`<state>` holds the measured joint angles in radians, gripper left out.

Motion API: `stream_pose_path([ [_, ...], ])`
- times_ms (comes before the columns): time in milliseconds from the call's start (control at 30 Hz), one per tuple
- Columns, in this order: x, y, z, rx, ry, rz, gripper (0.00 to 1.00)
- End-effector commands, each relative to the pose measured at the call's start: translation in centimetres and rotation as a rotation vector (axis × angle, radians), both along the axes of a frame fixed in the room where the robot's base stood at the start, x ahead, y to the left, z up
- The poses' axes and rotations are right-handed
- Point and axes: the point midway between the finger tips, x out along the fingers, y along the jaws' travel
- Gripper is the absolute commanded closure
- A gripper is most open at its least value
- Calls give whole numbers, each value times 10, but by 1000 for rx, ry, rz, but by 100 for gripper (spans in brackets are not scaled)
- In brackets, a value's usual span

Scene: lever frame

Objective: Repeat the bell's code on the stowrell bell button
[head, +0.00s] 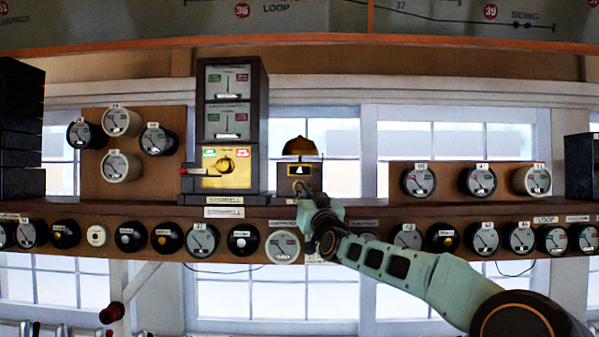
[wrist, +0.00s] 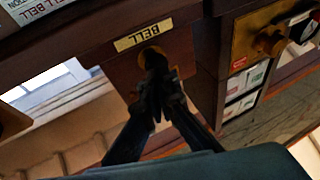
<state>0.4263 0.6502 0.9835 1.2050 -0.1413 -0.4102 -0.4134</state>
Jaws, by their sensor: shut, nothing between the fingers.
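The brass bell (head: 300,147) sits on a small dark wooden box (head: 285,178) on the shelf, left of the head view's centre. In the wrist view, a plate reading BELL (wrist: 143,34) is on the box's face, with a round brass button (wrist: 148,53) beside it. My gripper (wrist: 154,66) is shut and empty, its fingertips at the button and covering part of it. I cannot tell whether they press it or stop just short. In the head view my gripper (head: 302,188) is in front of the box's lower part, and the button is hidden.
Left of the bell stands a tall block instrument (head: 258,130) with a yellow panel (head: 226,182) and a red-tipped handle; it is close beside the box in the wrist view. Dials and round plungers line the shelf edge (head: 165,238). A panel of dials (head: 450,192) is at right.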

Motion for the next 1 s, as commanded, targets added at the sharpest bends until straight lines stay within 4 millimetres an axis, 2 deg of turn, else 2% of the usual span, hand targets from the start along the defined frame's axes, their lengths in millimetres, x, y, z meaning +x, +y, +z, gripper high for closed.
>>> stream_pose_path([
  [267,1,0,0,0,0,0,100],
  [633,13,0,1,1,0,2,100],
  [1000,1,0,-2,-1,-2,-1,100],
])
